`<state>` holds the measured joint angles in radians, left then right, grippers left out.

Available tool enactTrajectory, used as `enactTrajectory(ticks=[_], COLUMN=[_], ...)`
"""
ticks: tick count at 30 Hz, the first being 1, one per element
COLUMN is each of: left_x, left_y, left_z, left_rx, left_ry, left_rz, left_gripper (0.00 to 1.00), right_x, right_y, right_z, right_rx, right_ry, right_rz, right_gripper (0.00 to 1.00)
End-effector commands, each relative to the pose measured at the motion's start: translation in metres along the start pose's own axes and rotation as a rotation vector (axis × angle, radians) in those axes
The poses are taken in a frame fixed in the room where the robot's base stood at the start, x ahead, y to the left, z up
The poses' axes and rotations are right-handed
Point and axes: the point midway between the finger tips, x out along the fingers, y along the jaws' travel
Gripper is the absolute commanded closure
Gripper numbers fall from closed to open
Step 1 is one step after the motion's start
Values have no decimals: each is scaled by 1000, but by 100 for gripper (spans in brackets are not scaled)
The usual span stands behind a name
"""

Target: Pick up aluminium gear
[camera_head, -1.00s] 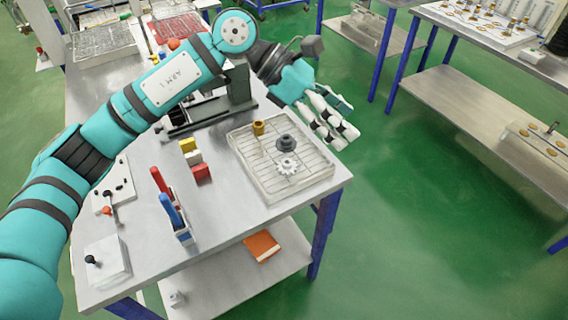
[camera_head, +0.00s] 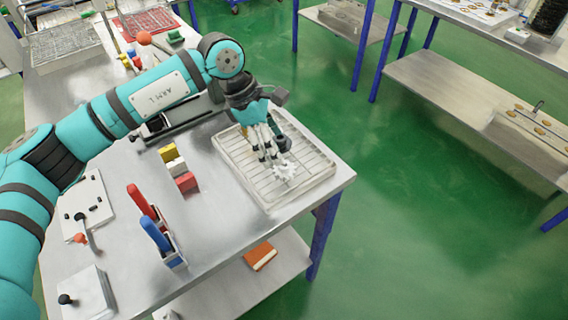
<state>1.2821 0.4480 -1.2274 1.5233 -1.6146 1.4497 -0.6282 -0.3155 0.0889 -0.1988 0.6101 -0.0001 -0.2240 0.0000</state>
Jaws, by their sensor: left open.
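The aluminium gear (camera_head: 286,172), pale silver with teeth around its rim, lies in the clear gridded tray (camera_head: 318,180) near the table's right edge. My left gripper (camera_head: 270,158) points down over the tray, its fingertips just behind the gear in the picture. It is open; whether the fingers touch the gear I cannot tell. A dark gear (camera_head: 283,144) shows partly behind the fingers. The brass part seen earlier in the tray is hidden by my gripper. My right gripper is not in view.
Yellow, white and red blocks (camera_head: 186,182) stand left of the tray. Red and blue handled tools sit in a holder (camera_head: 174,260) at the front. A grey machine (camera_head: 180,120) stands behind the blocks. The tray's front and right sides are clear.

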Motion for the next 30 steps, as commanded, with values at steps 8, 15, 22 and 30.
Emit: enactTrajectory(ticks=[8,15,22,30], left_x=[23,54,73,74], left_y=[0,1,2,2], left_z=[0,-8,-9,-9], left_rx=[0,-3,0,0], left_ry=[-1,-1,-2,-2], left_rz=[-1,-3,0,1], left_gripper=[26,26,26,39], right_x=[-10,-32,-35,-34], right_y=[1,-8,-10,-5], right_z=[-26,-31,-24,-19], right_rx=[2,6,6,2], right_ry=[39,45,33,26], right_rz=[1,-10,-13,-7], right_gripper=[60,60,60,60])
